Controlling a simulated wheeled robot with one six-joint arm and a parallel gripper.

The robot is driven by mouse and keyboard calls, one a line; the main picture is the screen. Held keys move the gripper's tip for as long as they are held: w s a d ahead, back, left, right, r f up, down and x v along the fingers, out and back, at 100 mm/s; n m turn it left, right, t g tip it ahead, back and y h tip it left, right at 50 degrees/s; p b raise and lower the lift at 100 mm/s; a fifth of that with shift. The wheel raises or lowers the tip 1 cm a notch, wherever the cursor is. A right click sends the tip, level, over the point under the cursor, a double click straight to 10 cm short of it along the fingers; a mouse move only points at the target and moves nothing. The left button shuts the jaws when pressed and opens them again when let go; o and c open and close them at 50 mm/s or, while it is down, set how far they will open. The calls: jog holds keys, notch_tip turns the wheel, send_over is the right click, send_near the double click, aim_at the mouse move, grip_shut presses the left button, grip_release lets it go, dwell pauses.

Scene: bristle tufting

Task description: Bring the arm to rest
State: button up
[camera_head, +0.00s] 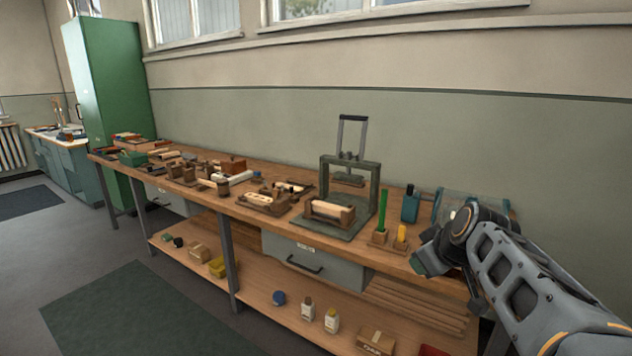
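My arm (530,285) reaches in from the lower right corner of the head view and is bent at a dark joint. My gripper (424,262) is at its far end, small and dark, by the front edge of the workbench (262,222) near its right end. The fingers are too small and dark to tell whether they are open or shut. Whether it touches the bench edge cannot be told. I see nothing clearly held in it.
Wooden blocks and tools crowd the bench leftward. A drawer (312,262) hangs below. The floor (60,255) in front is clear.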

jog(key=s+a+r+m+g+p, duration=0.1)
jog(key=s+a+m+g+p, duration=0.1)
jog(key=s+p, duration=0.5)
jog(key=s+a+r+m+g+h+p, duration=0.1)
jog(key=s+a+m+g+p, duration=0.1)
jog(key=s+a+m+p, duration=0.2)
jog(key=s+p, duration=0.2)
jog(key=s, duration=0.2)
jog(key=shift+s+a+g+p, duration=0.15)
jog(key=shift+s+g+p, duration=0.15)
jog(key=shift+s+p, duration=0.1)
